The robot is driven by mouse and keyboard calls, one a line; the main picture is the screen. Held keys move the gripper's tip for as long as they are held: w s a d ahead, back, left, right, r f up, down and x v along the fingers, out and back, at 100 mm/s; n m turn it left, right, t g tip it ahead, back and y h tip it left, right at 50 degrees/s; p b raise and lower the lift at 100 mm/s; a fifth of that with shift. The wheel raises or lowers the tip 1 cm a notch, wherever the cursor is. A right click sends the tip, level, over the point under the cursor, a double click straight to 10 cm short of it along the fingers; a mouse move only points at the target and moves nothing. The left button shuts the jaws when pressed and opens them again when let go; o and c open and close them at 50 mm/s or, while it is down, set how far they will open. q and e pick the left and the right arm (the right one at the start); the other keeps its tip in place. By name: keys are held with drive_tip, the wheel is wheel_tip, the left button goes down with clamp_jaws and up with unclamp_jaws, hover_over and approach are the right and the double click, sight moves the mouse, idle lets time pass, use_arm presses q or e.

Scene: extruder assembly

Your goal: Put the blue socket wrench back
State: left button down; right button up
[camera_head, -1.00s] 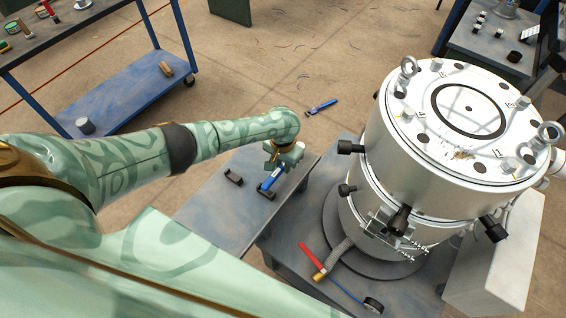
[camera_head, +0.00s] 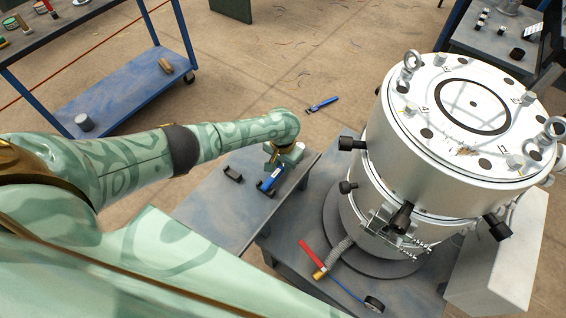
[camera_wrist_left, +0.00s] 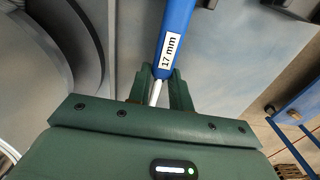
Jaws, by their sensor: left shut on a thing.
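The blue socket wrench (camera_head: 271,180) is at the small grey table on the left of the white drum. In the left wrist view its blue handle (camera_wrist_left: 176,35) carries a "17 mm" label, and a thin metal shaft runs down between my fingers. My left gripper (camera_head: 278,160) is shut on the wrench, and it shows in the left wrist view (camera_wrist_left: 166,88). In the head view the handle lies over a black holder (camera_head: 266,193); I cannot tell whether it touches it. A second black holder (camera_head: 233,174) stands empty to its left. My right gripper is not in view.
The white drum (camera_head: 455,140) with lifting eyes and black knobs stands close on the right. Another blue tool (camera_head: 322,104) lies on the floor. A blue cart (camera_head: 120,95) stands at the upper left.

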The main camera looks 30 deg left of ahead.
use_arm(q)
drive_tip(key=c, duration=1.2)
unclamp_jaws()
wheel_tip(320, 180, up, 16)
drive_tip(key=p, duration=0.9)
drive_tip(key=shift+s+r+p, duration=0.1)
drive_tip(key=shift+r+p, duration=0.05)
drive_tip(key=shift+p, duration=0.2)
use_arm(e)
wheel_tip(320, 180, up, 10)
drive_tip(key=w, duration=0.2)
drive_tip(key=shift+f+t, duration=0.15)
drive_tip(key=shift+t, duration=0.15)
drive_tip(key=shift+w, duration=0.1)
